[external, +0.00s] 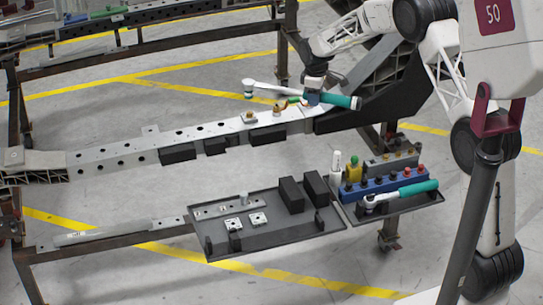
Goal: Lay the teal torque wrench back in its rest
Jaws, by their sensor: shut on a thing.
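My gripper (312,97) is shut on a wrench with a teal handle (342,101), gripping it near where the handle meets the bare shaft. The wrench is roughly level, above the light metal beam, with its white and green head (248,88) pointing left. A second teal-handled wrench (412,190) lies on the small dark tray (398,211) at the right, its ratchet head to the left. I cannot tell which feature is the rest. My fingertips are small and partly hidden by the handle.
The perforated beam (130,152) carries fittings (277,109) under the held wrench. A larger dark tray (270,235) holds two black blocks (291,194) and small plates. A blue socket rack (383,188) and white and yellow bottles (353,171) stand beside the second wrench.

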